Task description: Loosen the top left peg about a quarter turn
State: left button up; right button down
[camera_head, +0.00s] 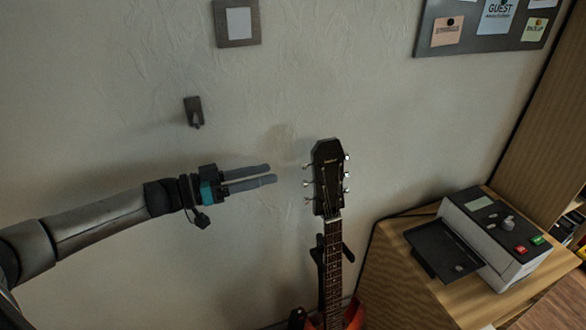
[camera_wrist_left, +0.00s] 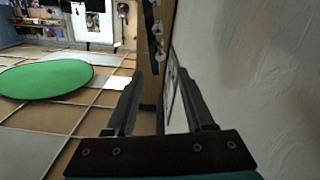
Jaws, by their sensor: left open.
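The guitar's dark headstock (camera_head: 328,180) stands upright near the middle of the head view, with several silver pegs along both sides. The top left peg (camera_head: 306,166) sticks out to the left. My left gripper (camera_head: 271,173) is open and empty, its fingers pointing right at the left-side pegs, with a gap between fingertips and peg. In the left wrist view, the open fingers (camera_wrist_left: 160,75) frame the view, and several shiny pegs (camera_wrist_left: 157,30) show beyond them; I cannot tell which is the top left one. My right gripper is not in view.
The guitar neck (camera_head: 333,270) runs down to a red body in a dark stand. A wooden cabinet (camera_head: 400,290) with a grey device (camera_head: 490,240) stands to the right. The wall is close behind; a small dark hook (camera_head: 194,111) is on it.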

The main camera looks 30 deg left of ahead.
aim_at(301, 166)
pick_arm(q)
jog(key=shift+x, duration=3.7)
grip_shut()
